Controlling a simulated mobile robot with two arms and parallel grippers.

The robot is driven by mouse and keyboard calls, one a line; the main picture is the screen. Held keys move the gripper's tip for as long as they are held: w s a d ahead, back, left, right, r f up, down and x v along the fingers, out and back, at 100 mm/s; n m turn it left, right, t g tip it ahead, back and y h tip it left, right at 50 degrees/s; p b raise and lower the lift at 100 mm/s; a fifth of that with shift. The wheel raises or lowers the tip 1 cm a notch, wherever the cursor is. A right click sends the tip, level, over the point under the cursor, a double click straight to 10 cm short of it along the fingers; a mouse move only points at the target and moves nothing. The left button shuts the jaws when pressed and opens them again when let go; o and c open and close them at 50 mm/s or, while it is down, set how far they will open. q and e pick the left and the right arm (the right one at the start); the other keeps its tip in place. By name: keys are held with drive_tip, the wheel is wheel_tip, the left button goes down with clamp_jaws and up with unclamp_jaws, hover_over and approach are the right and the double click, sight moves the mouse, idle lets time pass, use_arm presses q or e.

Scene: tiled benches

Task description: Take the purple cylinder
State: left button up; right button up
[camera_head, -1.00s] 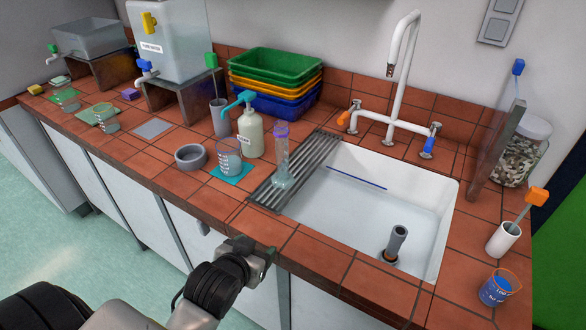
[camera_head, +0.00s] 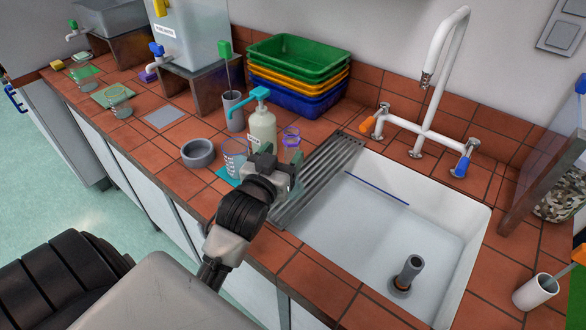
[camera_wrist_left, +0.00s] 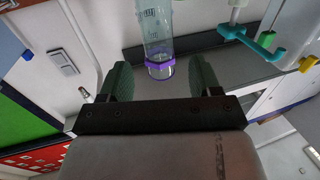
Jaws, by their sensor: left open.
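The purple cylinder (camera_head: 291,140) is a clear measuring cylinder with a purple ring near its mouth. It stands upright by the ribbed drainer left of the sink; its lower part is hidden behind my gripper in the head view. My left gripper (camera_head: 277,162) is open, in front of the cylinder and near its upper part. In the left wrist view, which looks upside down, the cylinder (camera_wrist_left: 158,40) appears between and beyond the two green fingers of the gripper (camera_wrist_left: 160,78). The fingers do not visibly touch it. My right gripper is in neither view.
A white soap bottle with a teal pump (camera_head: 262,125) and a beaker (camera_head: 235,155) stand close left of the cylinder. A grey ring-shaped dish (camera_head: 197,153) is further left. The white sink (camera_head: 350,235) and its tap (camera_head: 430,120) are to the right. Stacked trays (camera_head: 298,75) stand behind.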

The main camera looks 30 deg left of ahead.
sight(289, 148)
use_arm(q)
drive_tip(key=shift+w+a, duration=0.1)
drive_tip(key=shift+w, duration=0.7)
drive_tip(key=w, duration=0.1)
drive_tip(key=w+p, duration=0.1)
drive_tip(key=w, duration=0.2)
drive_tip(key=shift+w+a+f+p, duration=0.1)
drive_tip(key=shift+w+a+p, duration=0.15)
drive_tip(key=shift+a+p, duration=0.15)
drive_tip(key=shift+w+a+f, duration=0.1)
drive_tip(key=shift+w, duration=0.3)
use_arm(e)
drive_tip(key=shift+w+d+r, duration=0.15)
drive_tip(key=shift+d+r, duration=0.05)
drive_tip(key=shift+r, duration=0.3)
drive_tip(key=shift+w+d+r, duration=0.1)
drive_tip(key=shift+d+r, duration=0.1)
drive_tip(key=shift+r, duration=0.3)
use_arm(q)
drive_tip(key=shift+s, duration=0.1)
clamp_jaws()
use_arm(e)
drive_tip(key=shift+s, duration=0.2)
